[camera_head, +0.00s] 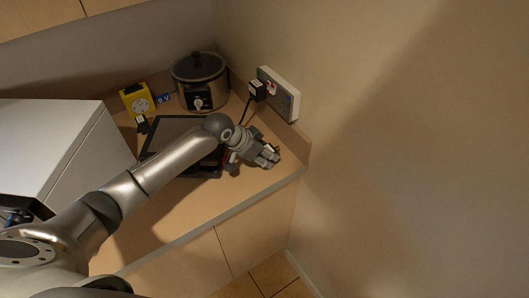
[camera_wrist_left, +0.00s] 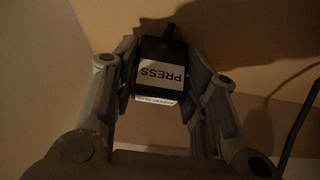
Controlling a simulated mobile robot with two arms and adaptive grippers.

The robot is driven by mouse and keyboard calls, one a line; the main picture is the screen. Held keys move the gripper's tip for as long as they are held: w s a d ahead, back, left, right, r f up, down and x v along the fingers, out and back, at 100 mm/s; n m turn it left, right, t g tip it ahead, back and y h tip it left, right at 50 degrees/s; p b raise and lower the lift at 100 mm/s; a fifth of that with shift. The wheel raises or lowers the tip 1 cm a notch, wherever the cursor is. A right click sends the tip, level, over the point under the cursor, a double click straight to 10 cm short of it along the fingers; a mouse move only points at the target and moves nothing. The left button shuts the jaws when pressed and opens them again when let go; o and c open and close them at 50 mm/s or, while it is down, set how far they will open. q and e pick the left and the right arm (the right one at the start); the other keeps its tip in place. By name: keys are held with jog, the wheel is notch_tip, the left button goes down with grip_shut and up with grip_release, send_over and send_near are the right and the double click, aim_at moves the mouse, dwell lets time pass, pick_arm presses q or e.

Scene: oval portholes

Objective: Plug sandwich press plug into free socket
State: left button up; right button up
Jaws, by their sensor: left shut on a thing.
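My left gripper (camera_head: 268,158) is above the counter's right end, near the wall. In the left wrist view its fingers (camera_wrist_left: 163,85) are shut on a black plug (camera_wrist_left: 150,52) with a white label reading PRESS; a cord leaves its far side. The wall socket panel (camera_head: 293,106) is a pale box on the right wall, above and behind the gripper. A black plug (camera_head: 257,90) with a cord sits at its left part. The flat black appliance (camera_head: 178,128), perhaps the sandwich press, lies on the counter, partly hidden by my arm. My right gripper is not seen.
A slow cooker (camera_head: 200,82) stands in the back corner. A white box-shaped appliance (camera_head: 50,140) fills the left. The counter's front edge (camera_head: 262,192) is clear.

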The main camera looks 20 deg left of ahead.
pick_arm(q)
jog(key=o, duration=1.2)
jog(key=v, duration=0.6)
jog(key=shift+s+a+r, duration=0.1)
jog(key=shift+s, duration=0.05)
jog(key=shift+s+a+r, duration=0.1)
jog(key=shift+s+r, duration=0.15)
jog(key=shift+r, duration=0.25)
